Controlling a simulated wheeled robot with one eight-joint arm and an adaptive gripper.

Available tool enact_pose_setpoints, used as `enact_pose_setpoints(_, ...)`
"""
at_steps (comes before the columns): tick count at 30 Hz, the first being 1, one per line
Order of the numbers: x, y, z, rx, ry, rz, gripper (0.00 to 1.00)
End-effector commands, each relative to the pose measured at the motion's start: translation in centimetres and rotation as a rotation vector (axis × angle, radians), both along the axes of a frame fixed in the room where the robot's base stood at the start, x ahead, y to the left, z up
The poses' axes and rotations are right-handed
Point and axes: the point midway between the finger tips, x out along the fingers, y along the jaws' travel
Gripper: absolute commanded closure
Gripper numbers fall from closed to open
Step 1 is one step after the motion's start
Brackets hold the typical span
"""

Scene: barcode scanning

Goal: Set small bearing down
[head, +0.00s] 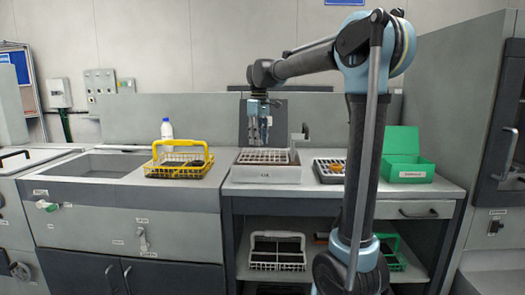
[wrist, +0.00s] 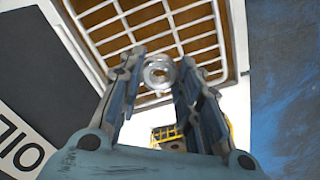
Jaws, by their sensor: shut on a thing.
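My gripper (wrist: 158,78) is shut on the small bearing (wrist: 159,72), a shiny metal ring held between the two fingertips in the wrist view. Behind the ring is a compartment grid (wrist: 130,38) with white dividers and a brown floor. In the head view my gripper (head: 258,138) points down above the grey box with a grid top (head: 265,172) on the bench. The bearing is too small to make out in the head view. The ring appears apart from the grid, but its exact height above it is unclear.
A yellow wire basket (head: 178,160) and a white bottle with a blue cap (head: 167,130) stand left. A dark tray (head: 328,171) with an orange item and an open green box (head: 405,160) stand right. White basket (head: 277,251) sits on the lower shelf.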

Motion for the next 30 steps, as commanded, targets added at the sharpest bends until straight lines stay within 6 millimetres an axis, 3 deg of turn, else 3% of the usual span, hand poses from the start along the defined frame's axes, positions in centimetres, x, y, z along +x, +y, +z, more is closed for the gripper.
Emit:
enact_pose_setpoints(12, 0.0, -0.1, -4.2, 0.000, 0.000, -0.001, 0.93)
enact_pose_setpoints(22, 0.1, -0.2, -4.4, 0.000, 0.000, -0.003, 0.93)
enact_pose_setpoints(23, 0.1, -0.2, -4.5, 0.000, 0.000, -0.003, 0.66)
enact_pose_setpoints(25, 0.1, -0.2, -4.4, 0.000, 0.000, -0.004, 0.50)
enact_pose_setpoints(30, 0.1, -0.3, -4.4, 0.000, 0.000, -0.004, 0.48)
